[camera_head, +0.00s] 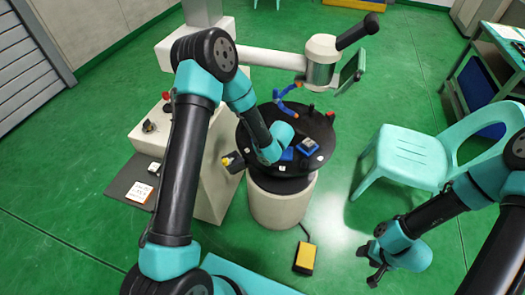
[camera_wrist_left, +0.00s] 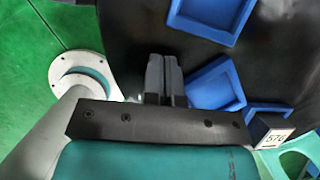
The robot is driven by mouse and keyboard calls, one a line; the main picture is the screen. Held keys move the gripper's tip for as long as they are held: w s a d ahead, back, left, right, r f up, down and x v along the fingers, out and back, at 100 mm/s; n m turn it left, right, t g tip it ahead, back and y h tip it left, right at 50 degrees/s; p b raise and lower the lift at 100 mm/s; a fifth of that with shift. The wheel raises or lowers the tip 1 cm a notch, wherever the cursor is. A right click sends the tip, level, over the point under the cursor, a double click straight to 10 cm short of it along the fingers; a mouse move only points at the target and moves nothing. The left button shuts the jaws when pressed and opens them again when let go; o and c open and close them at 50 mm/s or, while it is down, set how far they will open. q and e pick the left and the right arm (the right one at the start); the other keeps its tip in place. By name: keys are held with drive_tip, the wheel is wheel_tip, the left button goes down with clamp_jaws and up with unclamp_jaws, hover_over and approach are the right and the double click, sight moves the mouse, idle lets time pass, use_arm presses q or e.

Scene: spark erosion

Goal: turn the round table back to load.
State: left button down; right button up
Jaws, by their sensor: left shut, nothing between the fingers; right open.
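The round table (camera_head: 245,137) is a black disc on a cream pedestal (camera_head: 280,208), in the middle of the head view. Blue trays (camera_head: 309,146) and small labelled blocks sit on it. The black surface also fills much of the left wrist view (camera_wrist_left: 120,45). My left arm reaches over the table, and its wrist hides part of the disc. My left gripper (camera_wrist_left: 165,75) is shut and empty in the left wrist view, over the black surface beside a blue tray (camera_wrist_left: 217,88). I cannot tell whether it touches. My right gripper (camera_head: 368,266) is open and empty, low at the right.
A cream machine body (camera_head: 210,180) with a red knob stands left of the table. A machine head (camera_head: 321,60) overhangs its far side, with a blue hose (camera_head: 288,98) below. A pale green chair (camera_head: 410,155) stands at right. A yellow pedal (camera_head: 305,258) lies on the floor.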

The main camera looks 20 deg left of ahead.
use_arm(q)
drive_tip(key=shift+s+d+r, duration=0.1)
drive_tip(key=shift+s+d, duration=0.35)
drive_tip(key=shift+d, duration=0.3)
drive_tip(key=v, duration=0.9)
drive_tip(key=shift+s+a+r, duration=0.15)
drive_tip(key=shift+r, duration=0.25)
drive_tip(key=shift+f, duration=0.1)
drive_tip(key=s+a+f+n+h, duration=0.1)
drive_tip(key=s+f+n+h, duration=0.2)
drive_tip(key=s+f+n, duration=0.4)
drive_tip(key=s+a+f+n+g+h, duration=0.1)
drive_tip(key=s+f+n+h, duration=0.3)
drive_tip(key=s+f+n, duration=0.4)
drive_tip(key=s+a+n, duration=0.1)
drive_tip(key=s+n, duration=0.4)
drive_tip(key=n, duration=0.5)
drive_tip(key=shift+s+n+h, duration=0.3)
drive_tip(key=shift+s, duration=0.05)
